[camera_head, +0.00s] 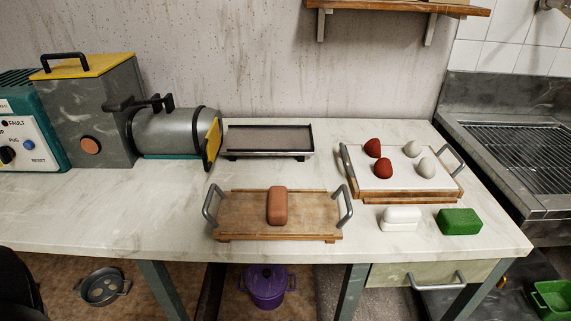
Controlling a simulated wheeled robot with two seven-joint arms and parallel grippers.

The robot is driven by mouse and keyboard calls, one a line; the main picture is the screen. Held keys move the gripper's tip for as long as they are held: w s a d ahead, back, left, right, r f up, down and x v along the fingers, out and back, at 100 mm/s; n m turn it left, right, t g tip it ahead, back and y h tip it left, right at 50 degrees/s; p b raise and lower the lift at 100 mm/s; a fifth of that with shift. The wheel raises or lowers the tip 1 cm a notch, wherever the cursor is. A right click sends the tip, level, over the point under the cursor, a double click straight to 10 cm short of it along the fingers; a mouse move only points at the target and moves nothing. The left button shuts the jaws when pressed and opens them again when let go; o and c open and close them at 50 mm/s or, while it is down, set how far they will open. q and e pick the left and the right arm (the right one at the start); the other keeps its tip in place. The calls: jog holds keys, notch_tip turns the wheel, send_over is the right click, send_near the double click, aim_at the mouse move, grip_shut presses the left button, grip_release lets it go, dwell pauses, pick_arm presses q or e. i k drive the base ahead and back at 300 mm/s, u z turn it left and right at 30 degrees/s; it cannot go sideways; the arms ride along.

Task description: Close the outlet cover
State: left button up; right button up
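The clay machine's grey barrel (175,131) lies level on the left part of the table. A yellow outlet cover (213,143) with a dark handle stands at its right end. The cover is seen nearly edge-on and looks angled to the barrel; I cannot tell whether there is a gap between them. The outlet opening itself is hidden. Neither of my grippers is in view.
A low dark-topped tray (269,140) stands just right of the cover. A wooden tray (235,213) with a brown clay block (277,205) is in front. A white-topped tray (400,184) holds red and white lumps. The table's front left is clear.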

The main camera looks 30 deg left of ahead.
aim_at(212, 142)
jog(key=u, duration=1)
jog(key=k, duration=0.2)
jog(key=u, duration=0.1)
